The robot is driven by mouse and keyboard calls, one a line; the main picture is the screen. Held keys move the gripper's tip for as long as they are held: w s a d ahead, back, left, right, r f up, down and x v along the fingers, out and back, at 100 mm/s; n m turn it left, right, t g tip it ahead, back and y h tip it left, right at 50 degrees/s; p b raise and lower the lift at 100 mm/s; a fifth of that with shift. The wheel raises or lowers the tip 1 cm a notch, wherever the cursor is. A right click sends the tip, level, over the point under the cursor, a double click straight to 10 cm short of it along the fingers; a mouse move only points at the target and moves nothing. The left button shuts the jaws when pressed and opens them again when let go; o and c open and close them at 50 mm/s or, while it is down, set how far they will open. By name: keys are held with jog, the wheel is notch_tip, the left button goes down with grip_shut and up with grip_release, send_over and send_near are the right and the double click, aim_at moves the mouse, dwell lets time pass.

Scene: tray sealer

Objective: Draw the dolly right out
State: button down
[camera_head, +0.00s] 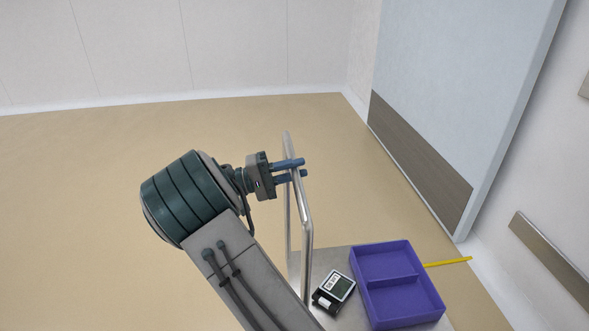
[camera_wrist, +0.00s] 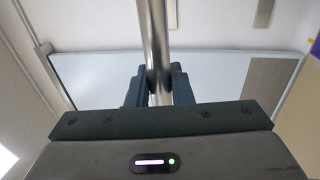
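The dolly's upright push handle is a bare metal tube frame (camera_head: 305,235), rising from a grey deck (camera_head: 325,262) at the lower right of the head view. My gripper (camera_head: 298,168) is at the upper part of this handle, with its blue fingers on either side of the tube. In the wrist view, the tube (camera_wrist: 156,45) runs between the two dark fingers (camera_wrist: 160,85), which appear to press on it from both sides. The dolly's wheels and the lower part of its deck are out of view.
A purple two-compartment tray (camera_head: 398,312) and a small black device with a display (camera_head: 333,291) sit on the deck. A yellow strip (camera_head: 447,262) shows beyond the tray. A pale door panel (camera_head: 455,90) stands at right. The tan floor (camera_head: 80,200) at left is clear.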

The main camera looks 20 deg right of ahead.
jog(key=c, duration=1.3)
grip_release()
jog(key=shift+a, duration=0.1)
jog(key=shift+c, duration=0.2)
jog(key=p+v, duration=0.1)
jog(key=v, duration=1.3)
jog(key=shift+p, duration=0.35)
